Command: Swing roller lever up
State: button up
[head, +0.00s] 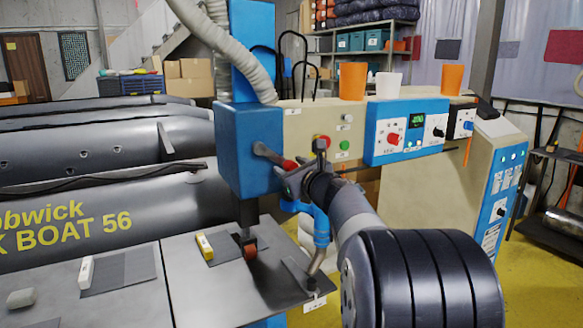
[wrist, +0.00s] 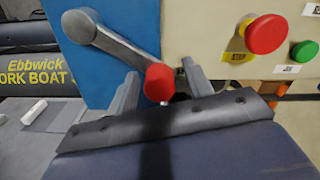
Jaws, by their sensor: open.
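The roller lever (wrist: 112,46) is a grey arm on the side of the blue machine head (head: 250,150). It slopes down to the right from its pivot and ends in a red knob (wrist: 158,80). The lever also shows in the head view (head: 268,153), with its knob partly behind my gripper. My gripper (head: 296,178) is at the lever's knob end. In the wrist view my gripper (wrist: 161,88) is open, with one finger on each side of the knob. I cannot tell whether either finger touches it. An orange roller (head: 250,251) sits below the head, over the table plate.
A red stop button (wrist: 264,34) and a green button (wrist: 305,50) are on the beige panel, right of the lever. The grey boat (head: 100,205) lies left, behind the work table (head: 215,290).

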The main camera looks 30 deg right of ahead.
aim_at(284, 120)
jog(key=shift+c, duration=0.5)
grip_shut()
jog(key=shift+r, duration=0.15)
jog(key=shift+d+r+n+b, duration=0.3)
jog(key=shift+r+n, duration=0.25)
jog(key=shift+n, duration=0.2)
jog(key=shift+d+r+n+b, duration=0.25)
jog(key=shift+r+n, duration=0.25)
jog(key=shift+n, duration=0.25)
notch_tip(284, 120, up, 6)
jog(key=n+b, duration=0.1)
jog(key=n, duration=0.6)
jog(key=shift+d+f+b, duration=0.1)
jog(key=shift+f+b, duration=0.1)
jog(key=shift+b, duration=0.15)
jog(key=shift+a+r+n+b, duration=0.15)
jog(key=shift+a+r+n, duration=0.2)
jog(key=shift+r+n, duration=0.5)
jog(key=shift+a+r+n+b, duration=0.15)
jog(key=shift+a+r+n, duration=0.3)
jog(key=shift+n, duration=0.7)
jog(key=shift+d+r, duration=0.1)
jog(key=shift+r, duration=0.05)
